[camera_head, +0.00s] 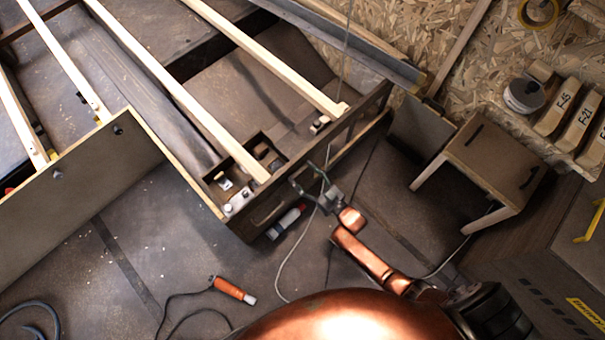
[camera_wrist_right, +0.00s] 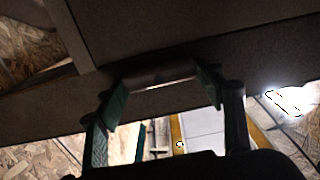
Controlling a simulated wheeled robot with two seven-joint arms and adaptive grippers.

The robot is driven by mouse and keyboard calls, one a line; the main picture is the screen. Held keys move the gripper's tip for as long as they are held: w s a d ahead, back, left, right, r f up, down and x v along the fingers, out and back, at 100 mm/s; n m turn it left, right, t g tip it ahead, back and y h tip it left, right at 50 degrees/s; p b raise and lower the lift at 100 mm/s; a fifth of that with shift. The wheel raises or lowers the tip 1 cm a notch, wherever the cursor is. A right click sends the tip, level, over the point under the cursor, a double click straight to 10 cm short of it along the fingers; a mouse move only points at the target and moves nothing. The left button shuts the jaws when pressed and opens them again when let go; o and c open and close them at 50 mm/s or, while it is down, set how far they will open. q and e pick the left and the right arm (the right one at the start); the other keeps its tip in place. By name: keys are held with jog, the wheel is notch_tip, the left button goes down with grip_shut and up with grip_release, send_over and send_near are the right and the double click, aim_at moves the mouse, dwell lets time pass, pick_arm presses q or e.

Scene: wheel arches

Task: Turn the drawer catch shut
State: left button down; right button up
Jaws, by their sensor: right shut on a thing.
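The wooden drawer (camera_head: 262,212) or box front runs diagonally through the middle of the head view. My right gripper (camera_head: 311,170) is at its front face, one finger on each side of a small part that is hard to make out there. The bar lies level across the picture against a dark panel. The gripper is shut on it. My left gripper is not in view.
Compartments with small items lie behind the front, and pale wooden slats (camera_head: 160,75) cross above. A small wooden stool (camera_head: 492,160) stands at the right. A tube (camera_head: 286,222), an orange-handled tool (camera_head: 232,290) and cables lie on the floor. The floor at lower left is mostly clear.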

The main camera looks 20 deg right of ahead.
jog(key=shift+n, duration=0.4)
jog(key=shift+c, duration=0.3)
jog(key=n, duration=0.3)
jog(key=shift+a, duration=0.1)
jog(key=n, duration=0.4)
jog(key=shift+s+a+f, duration=0.1)
jog(key=shift+f, duration=0.05)
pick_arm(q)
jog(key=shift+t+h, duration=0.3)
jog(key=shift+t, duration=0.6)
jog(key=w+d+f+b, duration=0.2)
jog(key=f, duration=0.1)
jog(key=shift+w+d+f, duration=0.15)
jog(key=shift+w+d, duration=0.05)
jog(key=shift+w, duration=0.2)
pick_arm(e)
jog(key=n, duration=1)
jog(key=shift+a+f, duration=0.1)
jog(key=shift+f, duration=0.2)
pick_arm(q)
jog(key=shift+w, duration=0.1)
pick_arm(e)
jog(key=o, duration=1.2)
jog(key=shift+r, duration=0.1)
jog(key=shift+c, duration=0.2)
